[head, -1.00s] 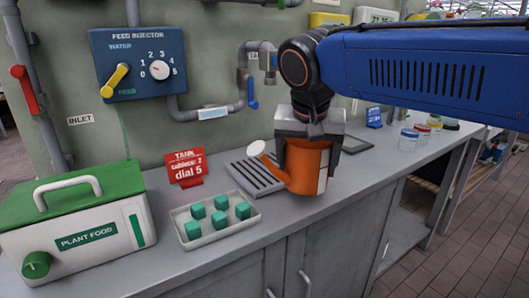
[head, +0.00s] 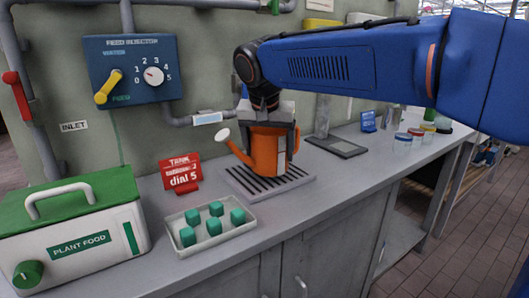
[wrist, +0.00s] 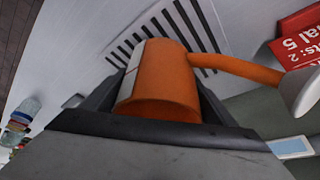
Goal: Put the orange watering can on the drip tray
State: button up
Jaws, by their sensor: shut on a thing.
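The orange watering can (head: 266,150) is upright, with its white rose pointing left in the head view. My gripper (head: 267,118) is shut on it from above, one finger on either side. The can is over the grey slotted drip tray (head: 298,183) on the counter; I cannot tell whether its base touches the slats. In the wrist view the can (wrist: 160,85) sits between my fingers (wrist: 150,115), with the tray slots (wrist: 205,25) beyond it.
A red sign (head: 181,175) and a white tray of green cubes (head: 211,237) stand left of the drip tray. A plant food box (head: 75,235) is at far left. A dark flat plate (head: 335,147) and several jars (head: 415,138) are to the right. The feed injector (head: 134,70) is on the wall.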

jog(key=shift+w+a, duration=0.55)
jog(key=shift+w, duration=0.3)
jog(key=shift+w+a+f, duration=0.1)
jog(key=shift+w+f, duration=0.05)
jog(key=shift+f, duration=0.55)
jog(key=shift+f, duration=0.15)
jog(key=o, duration=1.1)
jog(key=shift+o, duration=0.2)
jog(key=v, duration=1.2)
